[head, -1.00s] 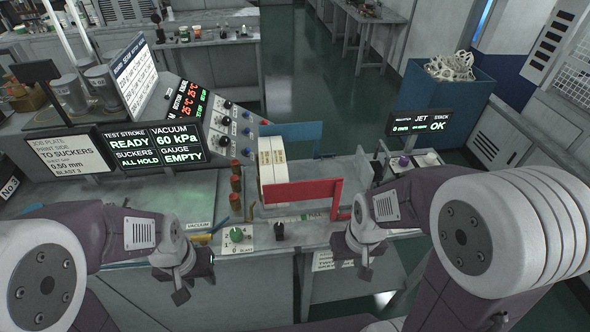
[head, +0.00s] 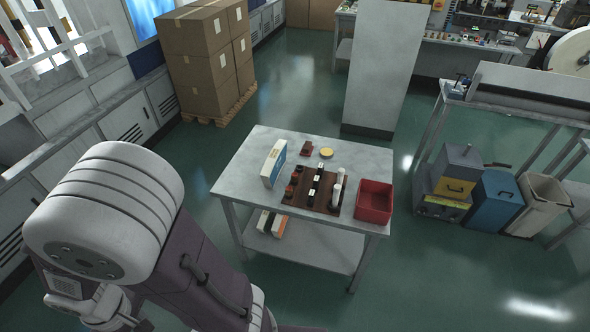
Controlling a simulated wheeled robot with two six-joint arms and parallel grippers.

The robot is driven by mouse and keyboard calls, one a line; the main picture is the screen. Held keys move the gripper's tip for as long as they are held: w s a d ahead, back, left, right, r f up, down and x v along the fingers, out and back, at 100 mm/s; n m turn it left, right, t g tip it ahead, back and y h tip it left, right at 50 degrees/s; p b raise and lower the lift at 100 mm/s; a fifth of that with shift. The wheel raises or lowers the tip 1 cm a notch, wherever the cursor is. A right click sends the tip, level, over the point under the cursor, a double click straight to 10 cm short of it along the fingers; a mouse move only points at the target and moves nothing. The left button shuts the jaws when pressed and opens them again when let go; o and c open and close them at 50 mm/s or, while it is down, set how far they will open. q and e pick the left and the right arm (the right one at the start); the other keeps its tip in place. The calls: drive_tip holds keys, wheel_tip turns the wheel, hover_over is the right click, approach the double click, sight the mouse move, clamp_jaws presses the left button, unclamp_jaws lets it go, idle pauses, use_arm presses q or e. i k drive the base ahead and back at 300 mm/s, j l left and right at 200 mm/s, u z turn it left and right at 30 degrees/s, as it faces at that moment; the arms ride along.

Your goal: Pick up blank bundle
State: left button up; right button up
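A white upright block with a blue side and a yellowish patch, which looks like the blank bundle (head: 273,164), stands at the left of a small grey table (head: 240,150). More pale and orange-edged blocks (head: 272,223) are on the table's lower shelf, partly under the top. My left gripper is out of view.
On the table are a brown board (head: 316,190) with small dark parts and white cylinders, a red bin (head: 374,201) and a yellow disc (head: 326,153). Cartons (head: 205,55) stand on a pallet behind. Bins (head: 495,200) stand at the right. Green floor around the table is clear.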

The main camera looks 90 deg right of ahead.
sight(275, 162)
drive_tip(key=z, duration=2.8)
drive_tip(key=i+j+z, duration=0.55)
drive_tip(key=j+z, duration=0.15)
drive_tip(key=j, duration=0.2)
drive_tip(key=i+j+z, duration=0.2)
drive_tip(key=j+z, duration=0.15)
drive_tip(key=j, duration=0.15)
drive_tip(key=i+j+z, duration=0.15)
drive_tip(key=j+z, duration=0.2)
drive_tip(key=j, duration=0.25)
drive_tip(key=j+z, duration=0.35)
drive_tip(key=j, duration=0.25)
drive_tip(key=j+z, duration=0.35)
drive_tip(key=j, duration=0.3)
